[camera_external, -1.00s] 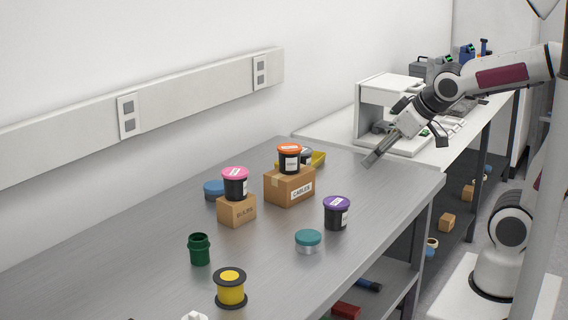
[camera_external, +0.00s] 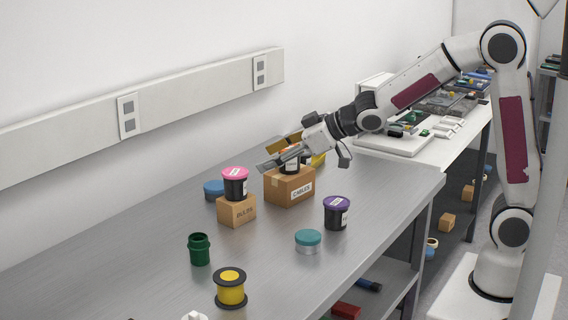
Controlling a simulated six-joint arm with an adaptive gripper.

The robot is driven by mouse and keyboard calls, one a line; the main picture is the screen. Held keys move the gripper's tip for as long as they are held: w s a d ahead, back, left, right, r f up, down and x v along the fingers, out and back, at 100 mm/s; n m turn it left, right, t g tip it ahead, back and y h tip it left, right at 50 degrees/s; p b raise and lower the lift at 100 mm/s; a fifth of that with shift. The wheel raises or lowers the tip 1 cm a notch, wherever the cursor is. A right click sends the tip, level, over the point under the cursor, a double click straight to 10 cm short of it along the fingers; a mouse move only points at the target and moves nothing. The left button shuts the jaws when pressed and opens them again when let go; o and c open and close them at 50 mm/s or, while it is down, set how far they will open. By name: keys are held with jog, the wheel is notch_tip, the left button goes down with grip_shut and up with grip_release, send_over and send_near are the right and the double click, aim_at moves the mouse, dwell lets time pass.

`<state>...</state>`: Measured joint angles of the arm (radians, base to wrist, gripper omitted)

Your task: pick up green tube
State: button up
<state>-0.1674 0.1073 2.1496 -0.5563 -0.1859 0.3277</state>
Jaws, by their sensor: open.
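The green tube (camera_external: 199,250) is a dark green, short cylinder with a collar near its top. It stands upright on the metal bench at the front left. My gripper (camera_external: 268,154) is open and empty, with its fingers pointing left. It is above and behind the tube, in the picture over the cardboard box marked CABLES (camera_external: 290,187), and clearly apart from the tube.
A pink-lidded jar (camera_external: 235,184) stands on a small box marked BULBS (camera_external: 237,210), behind the tube. A yellow spool (camera_external: 230,288) is in front of it. A teal-lidded tin (camera_external: 308,241) and a purple-lidded jar (camera_external: 337,213) stand to the right. The bench left of the tube is clear.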

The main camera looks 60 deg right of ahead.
jog(key=w+a+f+n+y, duration=0.2)
jog(key=w+a+f+y, duration=0.15)
jog(key=a, duration=0.45)
jog(key=n+g+y, duration=0.2)
jog(key=y, duration=0.1)
send_over(200, 237)
jog(key=s+d, duration=0.3)
jog(key=shift+s+d+f, duration=0.1)
jog(key=shift+f, duration=1.2)
jog(key=shift+s+f, duration=0.1)
jog(key=shift+f, duration=1.15)
jog(key=shift+f, duration=0.15)
jog(key=shift+f, duration=2.8)
jog(key=shift+f, duration=0.7)
jog(key=shift+x, duration=2.4)
jog(key=shift+w+r, duration=0.1)
jog(key=shift+c, duration=0.3)
